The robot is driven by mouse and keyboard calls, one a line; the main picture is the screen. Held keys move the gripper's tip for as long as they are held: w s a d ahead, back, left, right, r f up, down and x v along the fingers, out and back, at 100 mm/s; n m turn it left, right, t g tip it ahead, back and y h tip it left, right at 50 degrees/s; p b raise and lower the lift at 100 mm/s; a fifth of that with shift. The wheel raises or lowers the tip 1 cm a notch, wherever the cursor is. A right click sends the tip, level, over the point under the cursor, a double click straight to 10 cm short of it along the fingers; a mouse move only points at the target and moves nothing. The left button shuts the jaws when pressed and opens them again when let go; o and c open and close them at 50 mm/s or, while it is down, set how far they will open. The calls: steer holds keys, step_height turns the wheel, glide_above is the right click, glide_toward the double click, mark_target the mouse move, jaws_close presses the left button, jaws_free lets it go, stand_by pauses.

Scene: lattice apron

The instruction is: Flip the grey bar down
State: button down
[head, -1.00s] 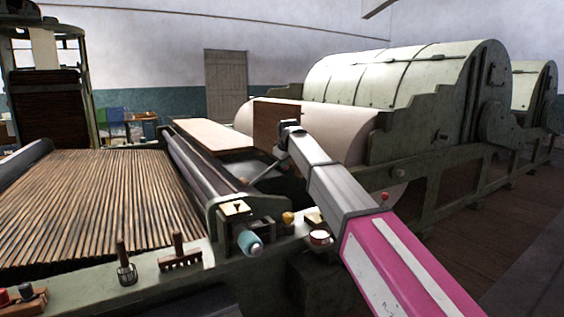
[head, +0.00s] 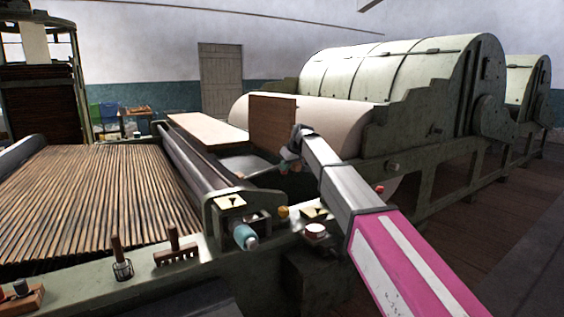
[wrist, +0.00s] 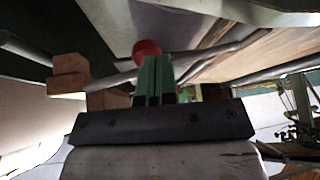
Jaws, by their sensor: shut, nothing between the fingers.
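A thin grey bar (wrist: 212,53) crosses the wrist view on a slant, behind my fingertips. A red knob (wrist: 146,48) shows just beyond the fingers. My gripper (wrist: 155,78) has its two green fingers shut together with nothing between them. The fingers overlap the bar in the picture; I cannot tell whether they touch it. In the head view my gripper (head: 287,153) is beside the upright brown board, over the gap between the long roller and the large drums. The bar is not clear there.
In the head view, a brown board (head: 272,124) stands upright in front of a pale drum (head: 338,114). A flat pale board (head: 208,132) lies left of it. The slatted apron (head: 95,198), dark roller (head: 190,165) and green frame end (head: 232,204) lie left of my arm.

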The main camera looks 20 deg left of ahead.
steer(key=shift+w+d+f+g+y, duration=0.15)
steer(key=shift+f+g, duration=0.05)
steer(key=shift+f, duration=0.5)
steer(key=shift+w+d+f+g+y, duration=0.15)
steer(key=shift+f+g, duration=0.05)
steer(key=shift+f, duration=0.7)
steer(key=shift+d, duration=0.1)
steer(key=s+a+v, duration=0.1)
steer(key=v, duration=1.2)
steer(key=shift+s+r, duration=0.25)
steer(key=shift+r, duration=0.35)
steer(key=shift+d, duration=0.1)
